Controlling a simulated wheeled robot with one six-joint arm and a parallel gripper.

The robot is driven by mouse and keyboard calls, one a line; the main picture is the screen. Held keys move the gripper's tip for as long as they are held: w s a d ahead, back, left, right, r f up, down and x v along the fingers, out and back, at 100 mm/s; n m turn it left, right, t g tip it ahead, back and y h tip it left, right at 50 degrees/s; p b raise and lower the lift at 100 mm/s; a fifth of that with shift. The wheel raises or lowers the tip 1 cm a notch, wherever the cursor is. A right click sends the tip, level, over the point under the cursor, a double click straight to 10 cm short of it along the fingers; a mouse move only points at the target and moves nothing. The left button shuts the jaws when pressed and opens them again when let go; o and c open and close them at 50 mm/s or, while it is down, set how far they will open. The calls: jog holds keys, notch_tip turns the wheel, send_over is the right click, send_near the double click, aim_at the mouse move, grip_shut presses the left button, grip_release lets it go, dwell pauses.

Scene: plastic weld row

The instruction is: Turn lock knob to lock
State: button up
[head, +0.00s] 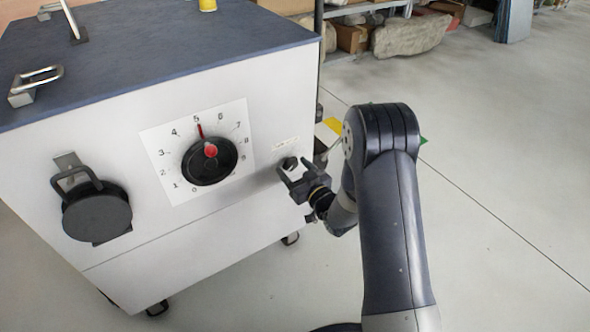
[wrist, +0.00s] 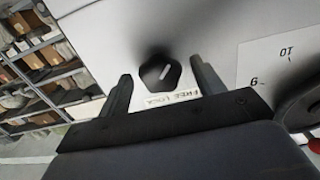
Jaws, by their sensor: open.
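The lock knob (head: 288,163) is a small black knob on the right of the white cabinet front. In the wrist view the lock knob (wrist: 160,73) is dark and lobed, with a light line on its face, and sits between my open fingers. A label reading FREE and LOCK (wrist: 172,98) is beside it, upside down in the wrist view. My gripper (head: 298,181) is open at the knob; in the wrist view my gripper (wrist: 163,82) has a finger on each side, with gaps visible. I cannot tell whether the fingertips touch the cabinet.
A large black dial (head: 208,166) with a red mark and a numbered scale is left of the knob. A black round handle (head: 97,212) is farther left. Shelves with boxes (head: 350,38) stand behind. The floor on the right (head: 500,150) is clear.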

jog(key=shift+c, duration=0.4)
jog(key=c, duration=0.9)
jog(key=shift+m, duration=0.3)
jog(key=m+b, duration=0.1)
jog(key=m, duration=0.2)
jog(key=shift+m+b, duration=0.3)
jog(key=shift+b, duration=0.05)
jog(key=m, duration=0.4)
jog(key=shift+m+b, duration=0.3)
jog(key=shift+b, duration=0.05)
jog(key=m, duration=0.4)
jog(key=shift+a+r, duration=0.1)
jog(key=m, duration=0.5)
